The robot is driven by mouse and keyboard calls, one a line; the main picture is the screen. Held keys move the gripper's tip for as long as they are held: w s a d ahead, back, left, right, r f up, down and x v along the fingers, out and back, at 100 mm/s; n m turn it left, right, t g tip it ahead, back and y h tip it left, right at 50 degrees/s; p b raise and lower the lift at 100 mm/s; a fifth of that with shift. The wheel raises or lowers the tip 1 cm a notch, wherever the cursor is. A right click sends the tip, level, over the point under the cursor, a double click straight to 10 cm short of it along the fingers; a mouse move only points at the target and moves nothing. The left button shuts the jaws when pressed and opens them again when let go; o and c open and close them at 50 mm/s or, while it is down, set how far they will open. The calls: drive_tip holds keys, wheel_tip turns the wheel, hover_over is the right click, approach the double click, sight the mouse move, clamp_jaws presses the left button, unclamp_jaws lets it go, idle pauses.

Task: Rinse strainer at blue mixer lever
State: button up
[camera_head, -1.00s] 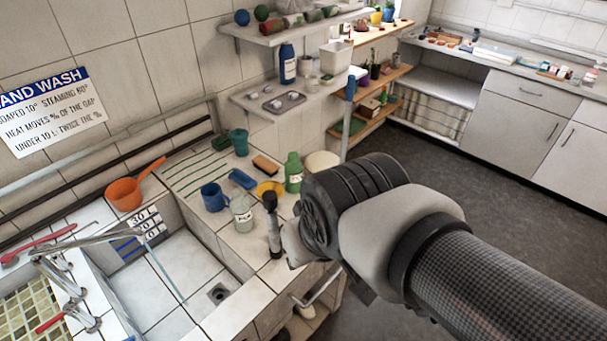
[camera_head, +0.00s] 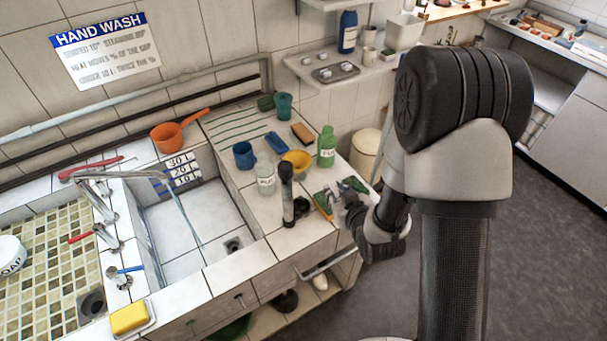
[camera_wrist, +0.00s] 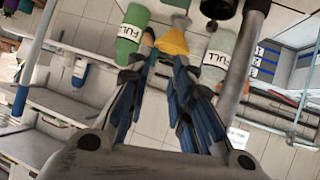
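An orange handled bowl (camera_head: 168,137), perhaps the strainer, sits on the back ledge behind the right basin; I cannot see any mesh. A yellow cone-shaped piece (camera_head: 296,162) stands on the tiled counter among bottles; it also shows beyond my fingers in the wrist view (camera_wrist: 173,42). The blue mixer lever (camera_head: 125,270) is on the tap at the front of the divider between the basins. My gripper (camera_head: 338,195) is over the counter's right end, to the right of the yellow piece. Its fingers are apart and empty in the wrist view (camera_wrist: 160,65).
A green bottle (camera_head: 327,147), clear bottle (camera_head: 265,178) and blue mug (camera_head: 243,155) crowd the counter. A dark upright cylinder (camera_head: 287,195) stands at its front edge. A metal spout (camera_head: 115,174) reaches over the right basin (camera_head: 190,225). Yellow sponge (camera_head: 129,317) lies at front left.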

drive_tip(key=s+a+f+t+y, duration=0.2)
drive_tip(key=s+a+f, duration=0.15)
drive_tip(key=f, duration=0.35)
drive_tip(key=t, duration=0.1)
approach(302, 201)
drive_tip(key=shift+y, duration=0.4)
drive_tip(key=b+x, duration=0.2)
drive_tip(key=x, duration=0.9)
drive_tip(key=shift+d, duration=0.15)
drive_tip(key=shift+c, duration=0.2)
clamp_jaws()
